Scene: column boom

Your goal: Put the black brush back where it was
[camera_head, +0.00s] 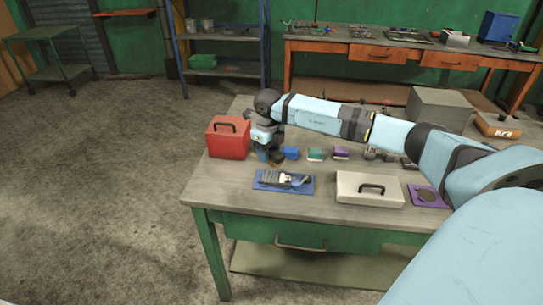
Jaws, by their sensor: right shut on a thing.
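My right gripper (269,147) reaches over the table from the right and points down beside the red toolbox. It is shut on a small dark thing (276,157), which looks like the black brush, low at the tabletop. The gripper hides part of it, and I cannot tell whether it touches the table. A blue block-like piece (291,153), a teal one (316,155) and a purple one (341,153) stand in a row to its right. My left gripper is not in view.
The red toolbox (228,142) stands close left of the gripper. In front lie a blue mat (264,186) with a tool, a pale case (352,192) and a purple mat (415,190) with a dark disc. A grey box (438,106) stands at the back right.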

